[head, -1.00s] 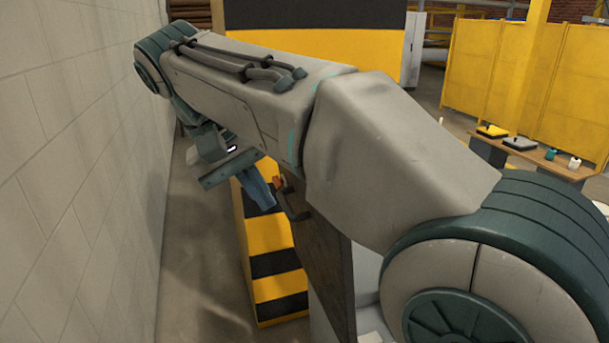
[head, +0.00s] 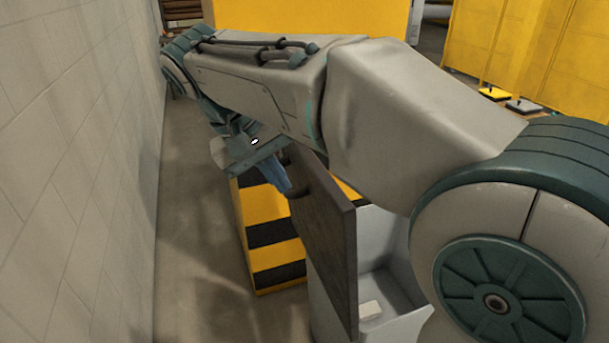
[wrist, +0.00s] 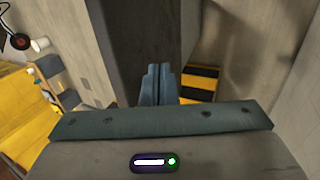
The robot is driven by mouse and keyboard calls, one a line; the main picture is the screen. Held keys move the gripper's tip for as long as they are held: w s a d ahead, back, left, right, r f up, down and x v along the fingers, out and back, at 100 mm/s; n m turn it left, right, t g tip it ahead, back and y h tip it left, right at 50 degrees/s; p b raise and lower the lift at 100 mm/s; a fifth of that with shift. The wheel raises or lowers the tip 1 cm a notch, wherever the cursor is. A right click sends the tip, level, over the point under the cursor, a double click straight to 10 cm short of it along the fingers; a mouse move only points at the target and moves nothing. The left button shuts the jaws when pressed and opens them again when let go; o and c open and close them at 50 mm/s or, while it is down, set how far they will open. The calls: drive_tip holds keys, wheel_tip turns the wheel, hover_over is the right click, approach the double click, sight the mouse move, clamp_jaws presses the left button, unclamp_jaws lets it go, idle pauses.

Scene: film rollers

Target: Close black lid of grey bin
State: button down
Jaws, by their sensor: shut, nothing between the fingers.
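The dark lid (head: 325,240) of the grey bin stands open, nearly upright, along the bin's left side in the head view. The grey bin (head: 395,285) shows its open inside, with a small pale block (head: 370,310) at the bottom. My arm hides part of the bin. My gripper (head: 278,182) is shut and empty at the lid's outer left face, near the lid's dark handle. I cannot tell whether the fingers touch the lid. In the wrist view my shut blue fingers (wrist: 157,84) are in front of a dark panel, likely the lid (wrist: 130,40).
A pale block wall (head: 80,160) runs close along the left. A yellow and black striped barrier (head: 270,240) stands behind the lid. Yellow panels (head: 560,55) stand at the back right. A strip of floor (head: 195,220) is free beside the wall.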

drive_tip(key=shift+w+d+f+p, duration=0.1)
drive_tip(key=shift+w+d, duration=0.1)
drive_tip(key=shift+d, duration=0.55)
drive_tip(key=shift+w+d+f+p, duration=0.15)
drive_tip(key=shift+w+d, duration=0.1)
drive_tip(key=shift+d, duration=0.45)
drive_tip(key=shift+w+d+f+p, duration=0.1)
drive_tip(key=shift+w+d, duration=0.1)
drive_tip(key=shift+d, duration=0.55)
